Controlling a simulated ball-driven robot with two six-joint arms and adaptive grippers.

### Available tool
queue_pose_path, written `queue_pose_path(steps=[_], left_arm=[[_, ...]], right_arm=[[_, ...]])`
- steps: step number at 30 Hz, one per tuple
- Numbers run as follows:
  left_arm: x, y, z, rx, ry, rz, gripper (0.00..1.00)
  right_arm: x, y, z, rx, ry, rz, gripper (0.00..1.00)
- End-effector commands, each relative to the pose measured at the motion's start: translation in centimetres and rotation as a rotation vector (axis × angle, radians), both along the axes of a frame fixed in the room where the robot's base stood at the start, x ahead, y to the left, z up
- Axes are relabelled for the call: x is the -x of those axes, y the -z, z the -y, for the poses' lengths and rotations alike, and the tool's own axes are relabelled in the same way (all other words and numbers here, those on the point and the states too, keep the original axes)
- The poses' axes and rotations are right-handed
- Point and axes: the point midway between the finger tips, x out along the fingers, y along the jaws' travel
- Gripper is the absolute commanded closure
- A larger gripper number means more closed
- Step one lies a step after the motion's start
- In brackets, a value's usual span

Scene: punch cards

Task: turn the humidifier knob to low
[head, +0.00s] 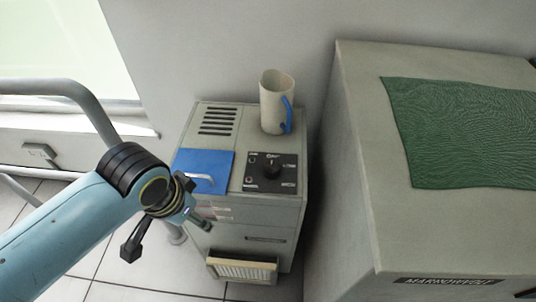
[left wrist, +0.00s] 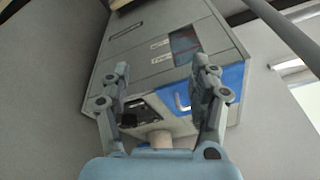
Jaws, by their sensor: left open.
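The humidifier (head: 245,215) is a grey cabinet against the wall. A dark control panel (head: 285,182) on its top right carries a black knob (head: 270,168); its labels are too small to read and its setting is unclear. My left gripper (head: 166,236) is open and empty, to the left of the cabinet and apart from the knob. In the left wrist view the open fingers (left wrist: 160,70) show with the humidifier (left wrist: 130,60) beyond them, seen tilted. The dark panel (left wrist: 152,112) is partly hidden by the left finger there. My right gripper is not in view.
A blue lid with a white handle (head: 219,160) lies left of the panel. A cream jug with a blue handle (head: 275,100) stands behind the knob. A large grey box with a green cloth (head: 460,130) stands close on the right. Grey railing (head: 85,98) is at left.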

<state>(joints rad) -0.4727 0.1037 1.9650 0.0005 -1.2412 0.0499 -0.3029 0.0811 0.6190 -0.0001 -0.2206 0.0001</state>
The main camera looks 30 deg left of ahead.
Motion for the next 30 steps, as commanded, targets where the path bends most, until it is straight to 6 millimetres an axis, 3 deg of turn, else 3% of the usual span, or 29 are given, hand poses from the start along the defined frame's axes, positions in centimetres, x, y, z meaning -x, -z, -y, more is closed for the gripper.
queue_pose_path(steps=[1, 3, 7, 14, 24, 30], left_arm=[[-0.7, -2.7, 0.2, 0.006, -0.015, 0.013, 0.38], [-1.6, -5.7, 0.5, 0.018, -0.055, 0.022, 0.38], [-4.0, -9.5, 1.1, 0.060, -0.195, 0.021, 0.38], [-8.6, -9.8, 2.0, 0.132, -0.454, -0.015, 0.38], [-17.8, -8.2, 4.7, 0.233, -0.898, -0.106, 0.38], [-20.0, -7.8, 5.7, 0.249, -1.027, -0.139, 0.38]], right_arm=[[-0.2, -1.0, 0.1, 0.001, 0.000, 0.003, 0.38], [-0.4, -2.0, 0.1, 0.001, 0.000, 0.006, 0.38], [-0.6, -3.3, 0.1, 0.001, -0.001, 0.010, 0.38], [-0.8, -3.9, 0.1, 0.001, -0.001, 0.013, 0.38], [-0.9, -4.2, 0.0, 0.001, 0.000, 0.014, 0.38], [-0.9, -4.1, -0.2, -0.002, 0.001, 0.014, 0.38]])
